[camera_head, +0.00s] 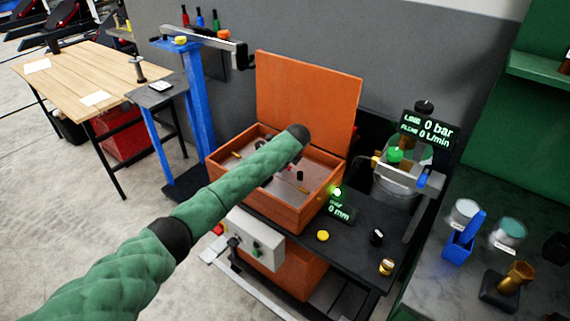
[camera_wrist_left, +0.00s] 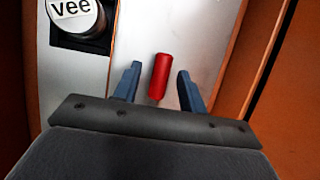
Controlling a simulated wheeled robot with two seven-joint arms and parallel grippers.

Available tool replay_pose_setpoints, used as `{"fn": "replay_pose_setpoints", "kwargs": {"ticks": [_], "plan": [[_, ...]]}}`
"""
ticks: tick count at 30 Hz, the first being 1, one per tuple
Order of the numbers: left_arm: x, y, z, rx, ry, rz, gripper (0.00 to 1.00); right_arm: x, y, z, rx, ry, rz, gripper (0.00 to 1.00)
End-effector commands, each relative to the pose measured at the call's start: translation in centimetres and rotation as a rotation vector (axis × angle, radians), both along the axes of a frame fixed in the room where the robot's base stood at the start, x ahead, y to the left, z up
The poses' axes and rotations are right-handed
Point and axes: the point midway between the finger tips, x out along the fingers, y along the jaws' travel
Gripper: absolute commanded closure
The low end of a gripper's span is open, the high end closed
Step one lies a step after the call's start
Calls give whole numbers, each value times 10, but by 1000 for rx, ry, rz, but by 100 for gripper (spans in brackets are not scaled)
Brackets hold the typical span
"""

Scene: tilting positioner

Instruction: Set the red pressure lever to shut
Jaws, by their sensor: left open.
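The red pressure lever (camera_wrist_left: 159,77) shows in the left wrist view as a short red bar on a bare metal plate (camera_wrist_left: 205,35). My left gripper (camera_wrist_left: 157,80) is open, with one blue finger on each side of the lever. Gaps show between the lever and both fingers, so it is not gripped. In the head view my green left arm reaches over the open orange box (camera_head: 295,215); the arm's end hides the gripper and the lever there. My right gripper is in neither view.
A round knob marked "vee" (camera_wrist_left: 78,15) sits beside the plate in the wrist view. The orange box walls and raised lid (camera_head: 310,95) surround the work area. A display (camera_head: 428,127) reads 0 bar; a smaller one (camera_head: 339,208) reads 0 mm.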

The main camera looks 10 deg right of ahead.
Motion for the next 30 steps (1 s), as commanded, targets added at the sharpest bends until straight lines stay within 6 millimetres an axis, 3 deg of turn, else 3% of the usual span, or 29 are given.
{"fn": "replay_pose_setpoints", "kwargs": {"ticks": [5,8,19,30], "plan": [[-3,-2,8,-1,-1,-1,59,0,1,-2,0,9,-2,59],[-8,-4,19,-1,-2,-2,59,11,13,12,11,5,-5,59],[-27,-11,62,-1,-1,-1,59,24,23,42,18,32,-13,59],[-30,-12,70,1,1,0,59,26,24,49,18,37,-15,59]]}}
